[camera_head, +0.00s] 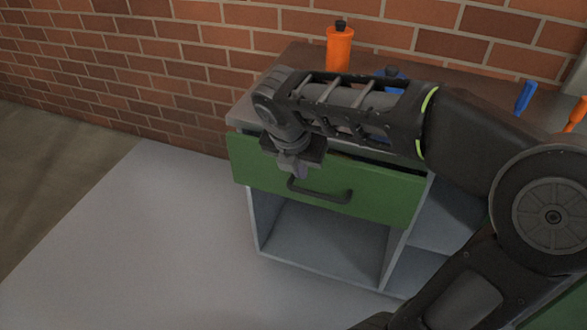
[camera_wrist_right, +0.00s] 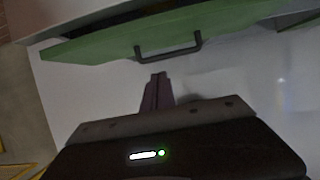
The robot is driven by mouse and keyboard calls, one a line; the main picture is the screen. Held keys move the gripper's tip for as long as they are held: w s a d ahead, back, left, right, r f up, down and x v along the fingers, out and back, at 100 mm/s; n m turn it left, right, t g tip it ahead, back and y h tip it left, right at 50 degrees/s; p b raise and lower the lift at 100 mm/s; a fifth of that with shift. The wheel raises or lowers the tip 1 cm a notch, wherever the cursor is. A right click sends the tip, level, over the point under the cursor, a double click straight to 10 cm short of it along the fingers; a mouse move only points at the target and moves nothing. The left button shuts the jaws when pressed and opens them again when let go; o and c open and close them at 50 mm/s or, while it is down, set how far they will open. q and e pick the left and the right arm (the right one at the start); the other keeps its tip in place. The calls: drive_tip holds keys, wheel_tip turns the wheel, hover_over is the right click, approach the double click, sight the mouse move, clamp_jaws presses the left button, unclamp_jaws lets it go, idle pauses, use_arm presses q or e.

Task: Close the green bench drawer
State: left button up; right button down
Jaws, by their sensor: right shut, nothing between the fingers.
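The green drawer (camera_head: 375,194) of the bench (camera_head: 240,110) stands a little open; a dark gap shows behind the top of its front at the right. Its dark bar handle (camera_head: 320,196) is on the front face. My right gripper (camera_head: 300,172) is in front of the drawer's upper left part, left of the handle, with its fingers together and empty. In the right wrist view the shut fingers (camera_wrist_right: 158,78) point toward the drawer front (camera_wrist_right: 110,45), just below the handle (camera_wrist_right: 168,55). I cannot tell whether they touch it. My left gripper is not in view.
An orange bottle (camera_head: 340,48) stands on the bench top, with a blue object (camera_head: 392,76) partly behind my right arm. A blue-handled item (camera_head: 525,97) and an orange one (camera_head: 577,115) are at the right. Open shelves (camera_head: 320,245) are below the drawer. The floor at left is clear.

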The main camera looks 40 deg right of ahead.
sight(311, 175)
drive_tip(key=shift+s, duration=0.1)
drive_tip(key=shift+f, duration=0.1)
drive_tip(key=b+x, duration=0.1)
drive_tip(key=x, duration=0.2)
drive_tip(key=d+b+x, duration=0.1)
drive_tip(key=x, duration=0.3)
drive_tip(key=w+d+r+b+x, duration=0.1)
drive_tip(key=x, duration=0.3)
drive_tip(key=shift+w, duration=0.15)
drive_tip(key=shift+w+d, duration=0.3)
drive_tip(key=shift+d, duration=0.2)
drive_tip(key=shift+r, duration=0.1)
